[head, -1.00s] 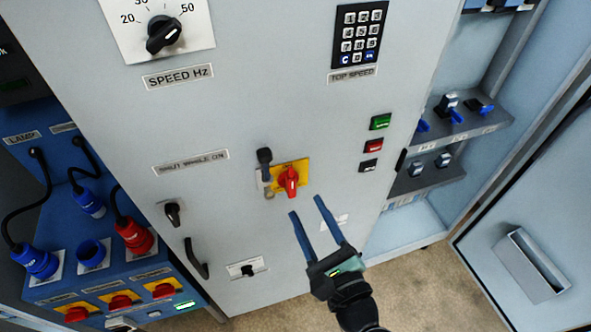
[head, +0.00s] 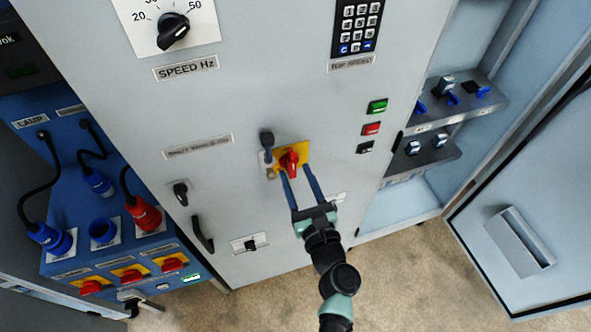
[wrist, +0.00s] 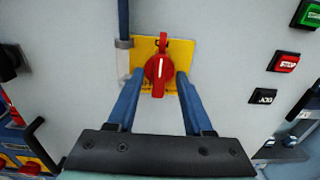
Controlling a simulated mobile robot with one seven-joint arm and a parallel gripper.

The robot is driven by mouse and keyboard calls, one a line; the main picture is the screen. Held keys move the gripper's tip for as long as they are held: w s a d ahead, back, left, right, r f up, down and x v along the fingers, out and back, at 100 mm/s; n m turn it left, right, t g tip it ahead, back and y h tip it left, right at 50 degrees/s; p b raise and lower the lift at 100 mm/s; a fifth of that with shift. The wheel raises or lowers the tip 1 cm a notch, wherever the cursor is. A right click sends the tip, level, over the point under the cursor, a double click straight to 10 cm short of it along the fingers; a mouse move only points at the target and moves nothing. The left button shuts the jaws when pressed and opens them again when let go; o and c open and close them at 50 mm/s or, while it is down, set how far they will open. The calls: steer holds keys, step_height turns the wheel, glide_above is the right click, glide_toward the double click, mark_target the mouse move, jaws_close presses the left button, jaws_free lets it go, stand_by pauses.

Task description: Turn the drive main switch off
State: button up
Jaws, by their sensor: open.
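The main switch is a red rotary handle (head: 289,160) on a yellow plate (head: 304,151) on the grey cabinet door. In the wrist view the red handle (wrist: 158,75) points down, with a white mark on it. My gripper (head: 298,172) is open, and its two blue fingers reach up to the switch. In the wrist view my gripper (wrist: 156,82) has one fingertip on each side of the handle, with a visible gap on both sides. I cannot tell how deep the fingertips are relative to the handle.
Green (head: 377,106) and red (head: 371,129) buttons and a black one sit to the right. A door handle (head: 202,232) and small black knobs are lower left.

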steer(key=shift+w+a, duration=0.2)
steer(key=shift+w, duration=0.35)
jaws_close()
